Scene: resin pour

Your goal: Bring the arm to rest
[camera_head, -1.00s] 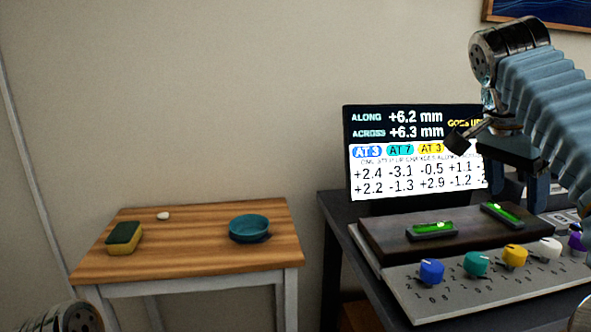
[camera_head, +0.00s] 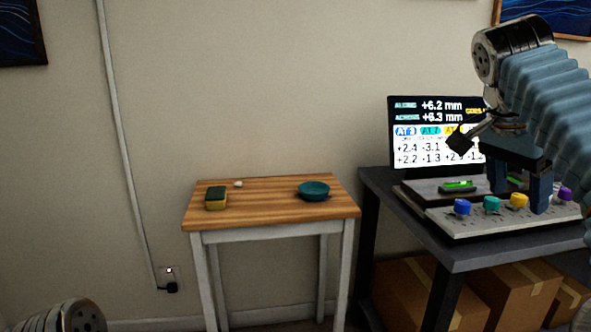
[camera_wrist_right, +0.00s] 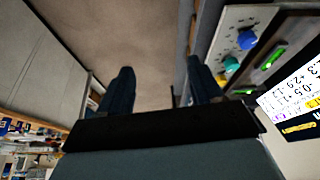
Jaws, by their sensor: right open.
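My right arm comes in from the right in the head view, with its gripper (camera_head: 519,190) hanging fingers down. In the picture it overlaps the control panel (camera_head: 470,226) and the dark block with green levels (camera_head: 425,190); I cannot tell how far off it is. The right wrist view shows its two dark fingers (camera_wrist_right: 160,75) spread apart with nothing between them. Carpet shows beyond them, and the panel's knobs lie to the right. A rounded part of my own body shows at the head view's lower left. My left gripper is not in view.
A dark desk (camera_head: 440,247) bears the panel and a lit screen (camera_head: 437,140). Cardboard boxes (camera_head: 520,290) sit beneath it. A wooden table (camera_head: 265,205) left of it holds a sponge (camera_head: 216,198), a teal bowl (camera_head: 314,190) and a small white object (camera_head: 238,184).

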